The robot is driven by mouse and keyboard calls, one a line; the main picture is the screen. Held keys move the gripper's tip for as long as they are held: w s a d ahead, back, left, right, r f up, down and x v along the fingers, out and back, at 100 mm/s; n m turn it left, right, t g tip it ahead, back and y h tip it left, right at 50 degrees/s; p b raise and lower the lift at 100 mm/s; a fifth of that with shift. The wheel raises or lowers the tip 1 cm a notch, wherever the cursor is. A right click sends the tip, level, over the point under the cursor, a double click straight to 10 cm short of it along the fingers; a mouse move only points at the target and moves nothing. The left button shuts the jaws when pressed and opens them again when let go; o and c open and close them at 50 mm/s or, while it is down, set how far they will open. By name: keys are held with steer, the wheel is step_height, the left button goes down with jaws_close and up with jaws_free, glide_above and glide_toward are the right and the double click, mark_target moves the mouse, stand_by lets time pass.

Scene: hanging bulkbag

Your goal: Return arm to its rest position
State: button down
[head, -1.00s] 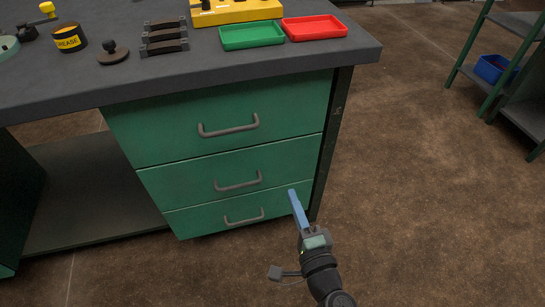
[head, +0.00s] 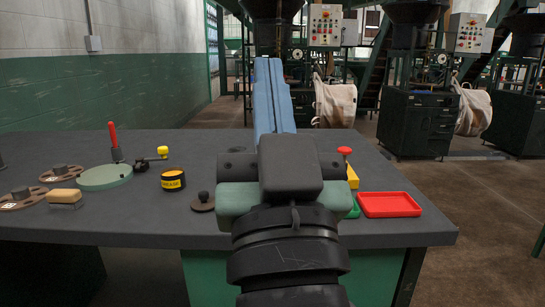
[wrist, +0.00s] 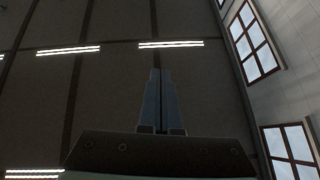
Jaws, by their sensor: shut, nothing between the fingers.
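My gripper (head: 268,65) is raised in front of the head camera, its long blue fingers pointing up and away above the grey workbench (head: 130,222). The fingers are together and hold nothing. In the wrist view my gripper (wrist: 160,72) shows its closed fingers against the dark ceiling (wrist: 100,90).
On the bench are a red tray (head: 390,204), a grease tin (head: 173,179), a black knob (head: 203,201), a green disc (head: 104,177) and a brush (head: 64,197). White bulk bags (head: 335,102) hang at machines behind. Floor is clear at right.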

steer(key=s+r+t+h, duration=0.2)
steer(key=s+r, duration=0.3)
step_height(320, 180, up, 39)
steer(key=p, duration=3.8)
steer(key=shift+s+h, duration=0.3)
steer(key=shift+s, duration=0.05)
